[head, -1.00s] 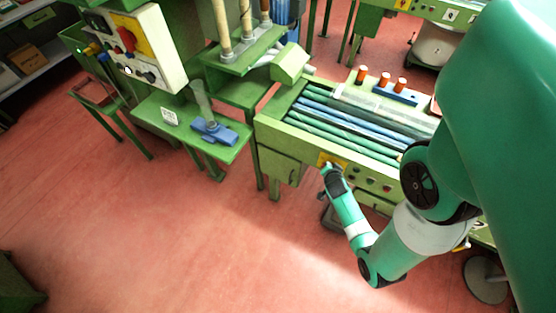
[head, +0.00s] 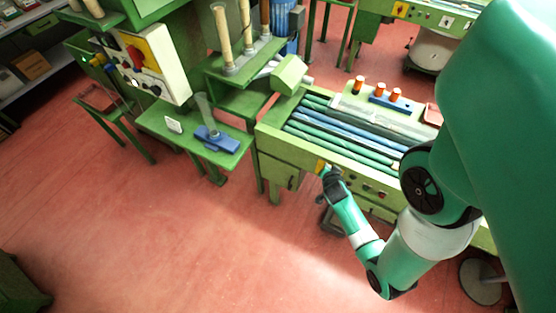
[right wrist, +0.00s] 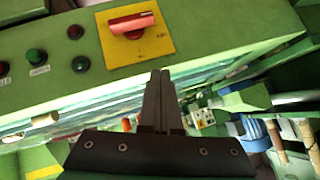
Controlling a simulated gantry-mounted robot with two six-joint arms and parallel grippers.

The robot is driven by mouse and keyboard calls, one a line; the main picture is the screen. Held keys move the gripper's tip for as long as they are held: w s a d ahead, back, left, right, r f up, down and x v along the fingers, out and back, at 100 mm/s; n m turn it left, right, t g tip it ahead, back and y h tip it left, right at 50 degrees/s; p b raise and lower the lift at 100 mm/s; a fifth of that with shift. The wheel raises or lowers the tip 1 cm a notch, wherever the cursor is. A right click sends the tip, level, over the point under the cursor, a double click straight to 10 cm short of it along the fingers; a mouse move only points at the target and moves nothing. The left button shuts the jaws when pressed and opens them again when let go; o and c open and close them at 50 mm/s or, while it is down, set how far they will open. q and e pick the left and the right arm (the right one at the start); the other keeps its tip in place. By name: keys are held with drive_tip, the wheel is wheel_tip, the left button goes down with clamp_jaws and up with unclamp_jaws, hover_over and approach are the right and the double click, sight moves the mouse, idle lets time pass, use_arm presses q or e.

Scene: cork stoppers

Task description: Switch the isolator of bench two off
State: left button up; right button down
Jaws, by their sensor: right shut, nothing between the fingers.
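An isolator with a red handle (right wrist: 131,23) on a yellow plate (right wrist: 118,45) is on the green bench front in the right wrist view. The handle lies roughly crosswise in that picture, slightly tilted. My right gripper (right wrist: 159,78) is shut and empty, with its fingertips just below the plate in the picture; I cannot tell whether they touch the panel. My left gripper is out of view.
Beside the isolator are a green button (right wrist: 36,57), a red one (right wrist: 75,32) and other lamps. A white panel (head: 168,75) with another red and yellow switch (head: 134,54) stands left. Another bench with a yellow plate (head: 400,10) is behind. The red floor in front is clear.

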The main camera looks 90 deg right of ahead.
drive_tip(key=w+a+r+p, duration=0.2)
drive_tip(key=a+r, duration=0.2)
drive_tip(key=shift+a+r, duration=0.3)
drive_tip(key=shift+r, duration=0.05)
drive_tip(key=shift+w, duration=0.1)
